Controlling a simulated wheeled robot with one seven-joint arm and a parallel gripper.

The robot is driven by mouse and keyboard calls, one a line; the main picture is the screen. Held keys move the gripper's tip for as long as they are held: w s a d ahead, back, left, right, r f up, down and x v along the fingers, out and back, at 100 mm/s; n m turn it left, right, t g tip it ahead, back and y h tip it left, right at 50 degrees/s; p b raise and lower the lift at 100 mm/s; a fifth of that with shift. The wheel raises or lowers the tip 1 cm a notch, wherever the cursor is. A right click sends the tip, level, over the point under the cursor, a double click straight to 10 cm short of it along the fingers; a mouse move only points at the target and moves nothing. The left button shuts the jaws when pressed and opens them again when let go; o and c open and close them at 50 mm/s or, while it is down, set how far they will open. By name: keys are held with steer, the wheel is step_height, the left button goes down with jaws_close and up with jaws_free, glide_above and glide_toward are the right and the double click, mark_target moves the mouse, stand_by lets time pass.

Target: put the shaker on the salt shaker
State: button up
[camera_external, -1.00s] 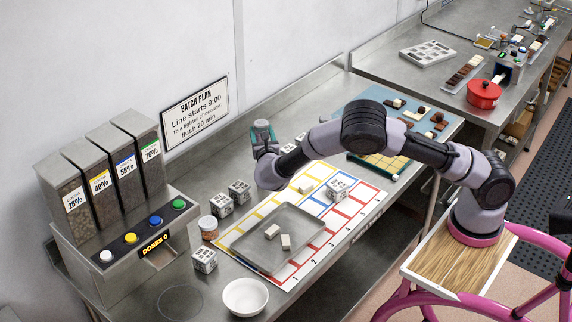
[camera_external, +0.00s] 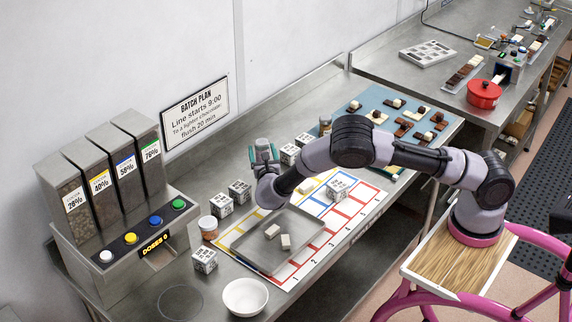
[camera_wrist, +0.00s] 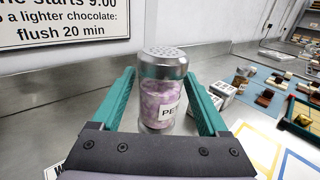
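The shaker (camera_wrist: 162,95) is a clear jar with pink-purple contents, a perforated metal lid and a label starting "PE". It stands upright between the green fingers of my gripper (camera_wrist: 161,75), which look closed against its sides. In the external view my gripper (camera_external: 264,152) holds it above the left table, behind the tray. A second small shaker (camera_external: 325,124), which looks like the salt shaker, stands at the near-left edge of the blue mat, partly behind my arm. It also shows in the wrist view (camera_wrist: 243,75), right of my gripper; its label is unreadable.
Printed white cubes (camera_external: 240,191) stand around the table. A metal tray (camera_external: 250,258) with two small pieces lies on the coloured grid sheet (camera_external: 352,222). A jar (camera_external: 208,229), a white bowl (camera_external: 245,297) and the dispenser (camera_external: 130,240) are at left. Chocolates cover the blue mat (camera_external: 372,100).

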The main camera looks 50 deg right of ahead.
stand_by(0.3)
steer(key=shift+s+a+r, duration=0.1)
steer(key=shift+s+a, duration=0.05)
steer(key=v, duration=1.1)
steer(key=s+d+r+m+g+y, duration=0.2)
steer(key=s+d+r+m+g, duration=0.5)
steer(key=d, duration=0.3)
steer(key=s+d+r+m+g+y, duration=0.2)
steer(key=s+d+r+m+g, duration=0.3)
steer(key=s+d+r+m, duration=0.4)
steer(key=s+r+m+t+y, duration=0.2)
steer(key=s+r+m+y, duration=0.2)
steer(key=s, duration=0.7)
steer(key=s+r+m+t+y, duration=0.3)
steer(key=s+r+m+y, duration=0.2)
steer(key=s+r+m, duration=0.3)
steer(key=s+m, duration=0.3)
steer(key=m, duration=0.1)
steer(key=shift+s+r+y, duration=0.2)
steer(key=shift+r+y, duration=0.1)
steer(key=shift+r, duration=0.05)
